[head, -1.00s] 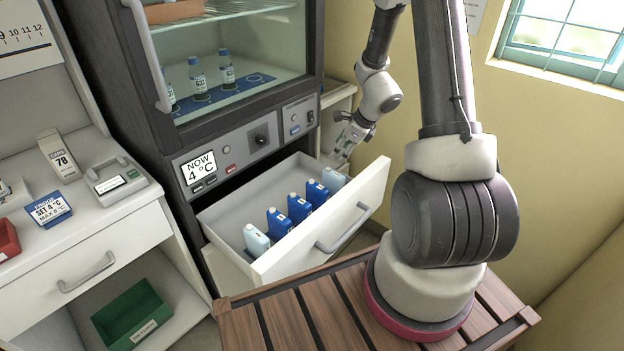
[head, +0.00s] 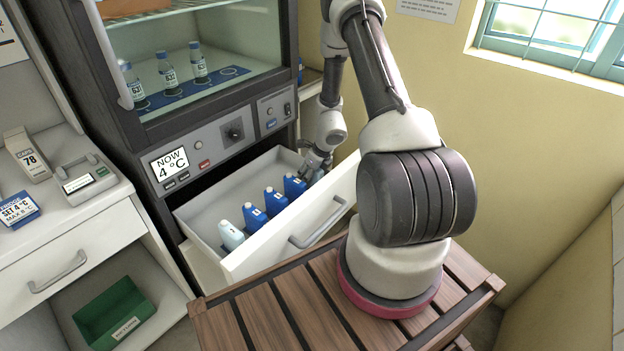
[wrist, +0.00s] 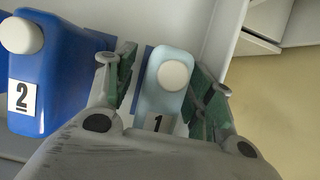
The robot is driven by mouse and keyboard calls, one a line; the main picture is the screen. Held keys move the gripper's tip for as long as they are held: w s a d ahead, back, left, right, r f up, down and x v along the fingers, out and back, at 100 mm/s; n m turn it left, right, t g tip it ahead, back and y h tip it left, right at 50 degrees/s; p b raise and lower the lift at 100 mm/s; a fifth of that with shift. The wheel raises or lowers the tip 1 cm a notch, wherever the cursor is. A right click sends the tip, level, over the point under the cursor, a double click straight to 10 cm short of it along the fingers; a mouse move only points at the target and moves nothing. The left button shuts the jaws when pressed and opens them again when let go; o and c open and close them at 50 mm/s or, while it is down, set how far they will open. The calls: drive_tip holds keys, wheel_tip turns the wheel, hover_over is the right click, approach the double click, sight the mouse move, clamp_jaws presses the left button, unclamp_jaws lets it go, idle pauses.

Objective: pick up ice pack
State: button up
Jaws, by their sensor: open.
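Several ice packs stand in a row in the open drawer. A pale blue pack labelled 1 (wrist: 163,91) is at the row's far end, mostly hidden by my gripper in the head view. My gripper (head: 314,169) is open and reaches down over that end. In the wrist view its fingers (wrist: 170,80) are on either side of pack 1, not closed on it. A dark blue pack labelled 2 (wrist: 48,83) stands left of the left finger. Dark blue packs (head: 275,202) and a pale one (head: 231,235) at the near end fill the rest of the row.
The drawer front (head: 275,240), with its handle, stands pulled out under the glass-doored cabinet (head: 190,70). The wall is close on the right. A counter (head: 90,235) on the left holds boxes, with a green bin (head: 115,312) below.

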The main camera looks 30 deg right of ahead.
drive_tip(key=shift+f, duration=0.1)
drive_tip(key=shift+c, duration=0.4)
drive_tip(key=c, duration=1)
clamp_jaws()
